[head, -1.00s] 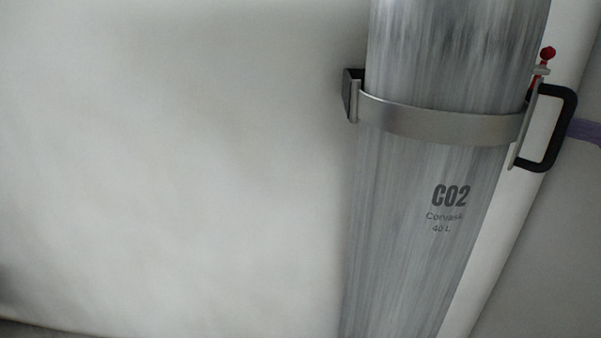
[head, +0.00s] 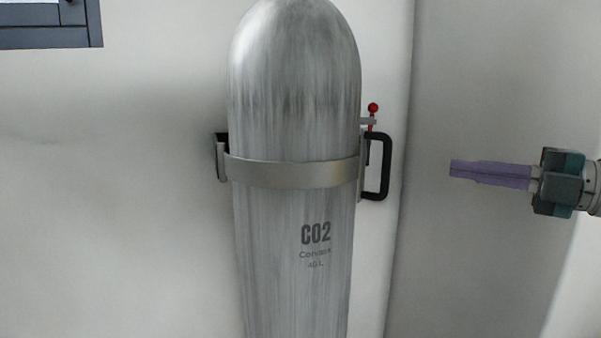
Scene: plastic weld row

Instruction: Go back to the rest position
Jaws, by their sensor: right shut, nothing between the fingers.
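My right gripper (head: 455,169) comes in from the right edge of the head view, with long purple fingers pointing left. It is shut and empty, apart from the black handle (head: 384,166) on the cylinder's bracket, with a clear gap between them. My left gripper is not in view. A grey metal gas cylinder (head: 290,110) marked CO2 stands upright in the middle of the view. A metal band (head: 290,174) runs around its front, and a red-knobbed pin (head: 373,108) stands at the band's right end. The cylinder's lower end is out of view.
A pale wall (head: 110,200) lies behind the cylinder, with a corner to its right. A dark blue-grey frame (head: 50,38) shows at the top left. The space between my right gripper and the handle is free.

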